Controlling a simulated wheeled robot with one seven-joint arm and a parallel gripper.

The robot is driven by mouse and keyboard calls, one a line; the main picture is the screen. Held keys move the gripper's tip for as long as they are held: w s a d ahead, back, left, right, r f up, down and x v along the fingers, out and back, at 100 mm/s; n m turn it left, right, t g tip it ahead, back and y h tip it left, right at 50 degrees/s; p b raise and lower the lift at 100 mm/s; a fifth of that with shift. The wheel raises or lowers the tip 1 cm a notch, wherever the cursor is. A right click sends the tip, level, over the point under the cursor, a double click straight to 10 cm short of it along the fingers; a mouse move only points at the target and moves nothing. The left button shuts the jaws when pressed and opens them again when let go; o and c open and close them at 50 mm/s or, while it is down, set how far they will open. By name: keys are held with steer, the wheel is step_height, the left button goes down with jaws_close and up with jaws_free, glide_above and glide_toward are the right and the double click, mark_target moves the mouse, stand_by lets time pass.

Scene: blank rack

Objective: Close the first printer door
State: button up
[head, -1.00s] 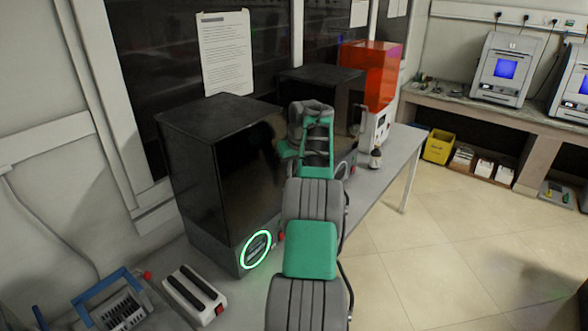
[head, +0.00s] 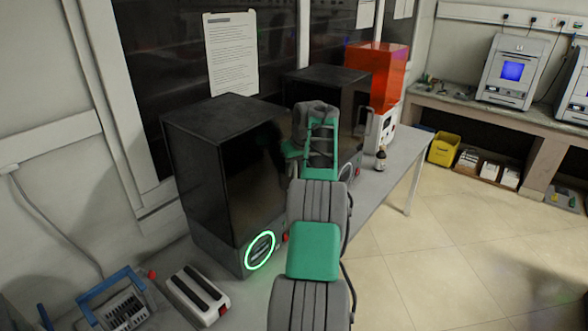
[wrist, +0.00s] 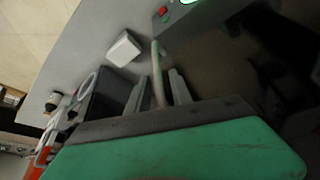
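The first printer (head: 200,175) is a tall black box with a glossy dark front and a lit green ring (head: 260,250) low on its base. Its dark door (wrist: 235,65) fills the right of the wrist view. My arm hides the door's right edge in the head view, so I cannot tell how far it stands open. In the wrist view, a pale bar handle (wrist: 156,58) passes between the two grey fingers of my gripper (wrist: 158,80). The fingers are apart, with gaps beside the bar. My fingertips are hidden in the head view.
A second black printer (head: 325,85) and an orange-topped machine (head: 376,75) stand farther along the bench (head: 400,165). A small bottle (head: 381,160) stands near its edge. A white tool with black strips (head: 198,293) and a blue-handled rack (head: 118,300) sit in front. Floor is clear on the right.

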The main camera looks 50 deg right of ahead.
steer(key=shift+a+f, duration=0.1)
steer(key=v, duration=0.7)
steer(key=shift+s+r, duration=0.2)
steer(key=shift+r, duration=0.1)
